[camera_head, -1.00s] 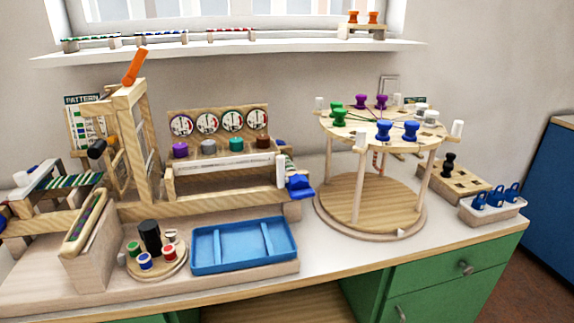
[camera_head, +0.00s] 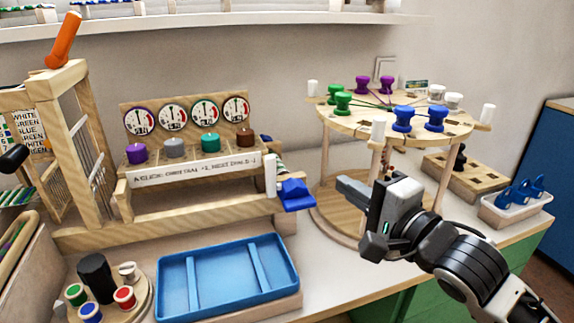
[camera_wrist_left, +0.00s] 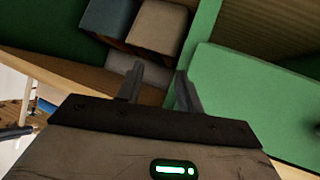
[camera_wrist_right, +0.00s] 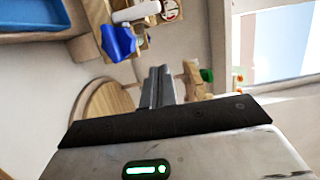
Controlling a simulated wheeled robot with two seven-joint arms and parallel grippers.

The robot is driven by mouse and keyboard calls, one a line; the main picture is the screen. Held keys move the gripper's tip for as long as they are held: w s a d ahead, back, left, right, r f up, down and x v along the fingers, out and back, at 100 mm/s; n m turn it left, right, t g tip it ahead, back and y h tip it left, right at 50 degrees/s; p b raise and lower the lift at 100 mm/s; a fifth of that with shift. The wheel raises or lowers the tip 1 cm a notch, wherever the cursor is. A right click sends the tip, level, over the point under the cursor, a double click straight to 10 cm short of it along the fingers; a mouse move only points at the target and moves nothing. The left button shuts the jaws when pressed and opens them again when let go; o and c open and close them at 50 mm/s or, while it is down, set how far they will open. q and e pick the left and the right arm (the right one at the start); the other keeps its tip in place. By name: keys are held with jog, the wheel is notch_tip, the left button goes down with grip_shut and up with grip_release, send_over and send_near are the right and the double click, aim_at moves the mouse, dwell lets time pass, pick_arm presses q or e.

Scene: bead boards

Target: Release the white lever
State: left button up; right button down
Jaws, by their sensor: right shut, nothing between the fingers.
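A white upright lever (camera_head: 270,174) stands at the right end of the wooden dial rack (camera_head: 190,210), beside a blue block (camera_head: 296,194). In the right wrist view the white lever (camera_wrist_right: 136,12) lies near the top, above the blue block (camera_wrist_right: 117,40). Other white upright pegs, such as one at the front (camera_head: 378,129), stand around the rim of the round wooden stand (camera_head: 350,122). My right gripper (camera_head: 346,186) is shut and empty, in front of the round stand and right of the blue block, apart from both. My left gripper (camera_wrist_left: 160,82) is open and empty, near green cabinet surfaces.
A blue tray (camera_head: 220,310) lies at the front of the counter. A disc with coloured spools (camera_head: 140,300) is at lower left. A tall wooden frame with an orange handle (camera_head: 64,40) rises at left. A white bin with blue pieces (camera_head: 516,212) stands at right.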

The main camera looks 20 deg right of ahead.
aim_at(271, 177)
jog(key=shift+s, duration=0.15)
jog(key=w+a, duration=0.2)
jog(key=w, duration=0.1)
jog(key=w+a, duration=0.2)
jog(key=w, duration=0.1)
jog(key=w+a+p, duration=0.1)
jog(key=w, duration=0.2)
jog(key=shift+w+a, duration=0.35)
jog(key=shift+a, duration=0.5)
